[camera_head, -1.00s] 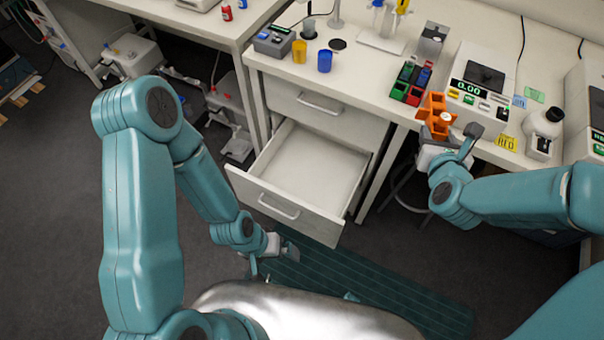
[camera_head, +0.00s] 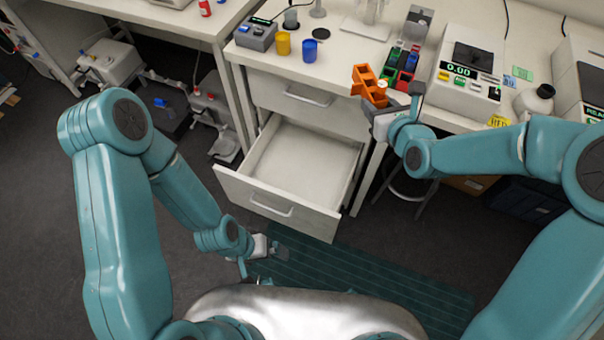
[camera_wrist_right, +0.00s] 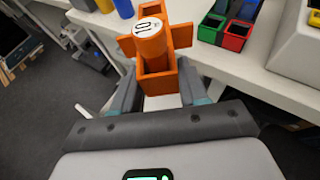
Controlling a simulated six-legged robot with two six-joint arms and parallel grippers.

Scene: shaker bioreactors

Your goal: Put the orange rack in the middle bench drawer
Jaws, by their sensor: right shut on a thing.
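The orange rack (camera_head: 366,84) is held up at the bench's front edge, in front of the red and green boxes. My right gripper (camera_head: 388,108) is shut on it. In the right wrist view the orange rack (camera_wrist_right: 158,82) sits between the two grey fingers, with a round white-topped item marked "10" (camera_wrist_right: 149,27) in it. The middle bench drawer (camera_head: 305,165) is pulled out and its visible inside is empty. The rack is above and to the right of it. My left gripper (camera_head: 262,257) is low, in front of the drawer, its fingers apart and empty.
A closed drawer (camera_head: 305,98) sits above the open one. The bench top holds a yellow cup (camera_head: 283,43), a blue cup (camera_head: 309,50), red and green boxes (camera_head: 400,68) and a scale (camera_head: 470,72). A stool (camera_head: 405,180) stands under the bench, right of the drawer.

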